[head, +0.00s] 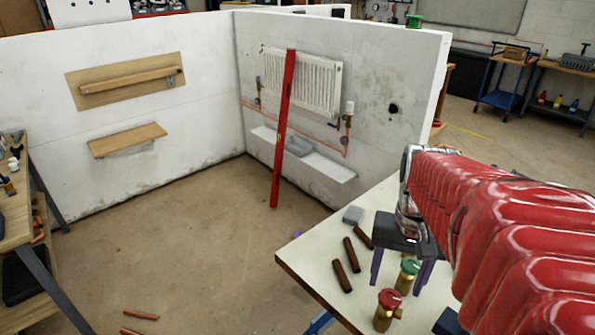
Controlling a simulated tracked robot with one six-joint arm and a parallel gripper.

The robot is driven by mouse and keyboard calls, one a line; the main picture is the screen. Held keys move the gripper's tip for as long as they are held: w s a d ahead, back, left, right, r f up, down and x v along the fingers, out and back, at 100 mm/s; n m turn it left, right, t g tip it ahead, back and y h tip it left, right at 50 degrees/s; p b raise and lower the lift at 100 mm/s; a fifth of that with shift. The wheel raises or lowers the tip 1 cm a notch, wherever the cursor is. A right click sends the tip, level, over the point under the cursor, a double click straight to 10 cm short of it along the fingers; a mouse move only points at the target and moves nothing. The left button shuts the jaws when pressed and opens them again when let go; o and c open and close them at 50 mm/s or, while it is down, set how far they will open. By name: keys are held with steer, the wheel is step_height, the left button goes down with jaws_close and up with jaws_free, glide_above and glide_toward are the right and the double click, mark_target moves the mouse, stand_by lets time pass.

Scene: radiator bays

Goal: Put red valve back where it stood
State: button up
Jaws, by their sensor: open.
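The red valve (386,312), a brass body with a red cap, stands upright on the pale table (345,225) near its front edge. A similar valve with a green cap (409,270) stands just behind it, to the right. My gripper (397,285) points down over the table, its purple fingers spread apart with nothing seen held between them. The green-capped valve overlaps the gap between the fingers in the picture. The red valve is in front of the gripper and apart from it. I cannot tell the fingers' exact height above the table.
Several dark brown bars (346,268) and a small grey block (353,215) lie on the table left of my gripper. A radiator (315,85) hangs on the far wall, with a red level (283,140) leaning before it. The floor left of the table is mostly clear.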

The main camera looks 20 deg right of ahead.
step_height(320, 180, up, 8)
stand_by(0.4)
